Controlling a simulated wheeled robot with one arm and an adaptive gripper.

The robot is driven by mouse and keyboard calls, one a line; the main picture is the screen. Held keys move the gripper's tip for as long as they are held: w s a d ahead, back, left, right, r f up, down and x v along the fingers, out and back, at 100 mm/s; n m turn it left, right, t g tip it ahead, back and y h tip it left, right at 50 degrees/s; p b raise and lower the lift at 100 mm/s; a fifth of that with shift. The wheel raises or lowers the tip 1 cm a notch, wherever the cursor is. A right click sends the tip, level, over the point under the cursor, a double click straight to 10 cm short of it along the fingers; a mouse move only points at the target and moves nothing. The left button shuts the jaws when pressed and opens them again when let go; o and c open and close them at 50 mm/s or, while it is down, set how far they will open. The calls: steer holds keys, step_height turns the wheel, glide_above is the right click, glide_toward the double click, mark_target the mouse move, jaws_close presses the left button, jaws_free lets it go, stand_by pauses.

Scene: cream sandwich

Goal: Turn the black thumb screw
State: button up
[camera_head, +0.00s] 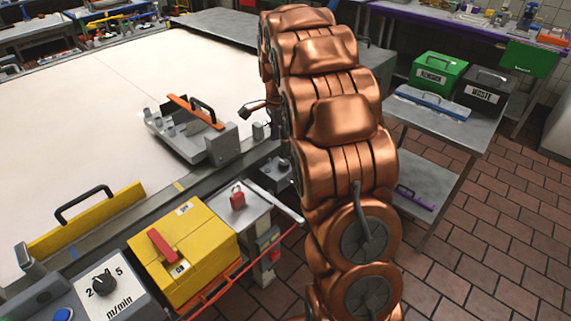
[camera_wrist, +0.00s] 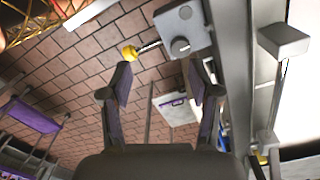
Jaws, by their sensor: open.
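My gripper (camera_wrist: 163,82) is open and empty in the wrist view, its two dark fingers with purplish inner pads spread apart. Just beyond the fingertips is a grey box (camera_wrist: 176,18) with a round dark grey knob (camera_wrist: 180,46) on its face. A rod with a yellow ball (camera_wrist: 129,53) sticks out of the box to the left. The gripper is apart from all of these. I cannot tell for sure whether the round knob is the black thumb screw. In the head view my copper arm hides much of the machine's edge, and the gripper is not clearly visible there.
A pale conveyor belt (camera_head: 110,90) fills the left of the head view. A guide with an orange bar (camera_head: 194,111) stands at its near edge. A yellow box (camera_head: 184,253) and a speed dial (camera_head: 103,284) are nearer. A side table (camera_head: 440,130) stands right over open tiled floor.

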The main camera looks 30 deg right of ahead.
mark_target(285, 162)
steer(key=w+d+f+m, duration=0.2)
steer(key=d, duration=0.1)
steer(key=shift+w+d+f+b, duration=0.15)
steer(key=shift+w+f+b, duration=0.15)
steer(key=shift+f, duration=0.1)
steer(key=shift+d+f, duration=0.15)
steer(key=shift+f, duration=0.15)
steer(key=shift+f+p, duration=1.1)
steer(key=shift+f, duration=2.65)
steer(key=c, duration=1.2)
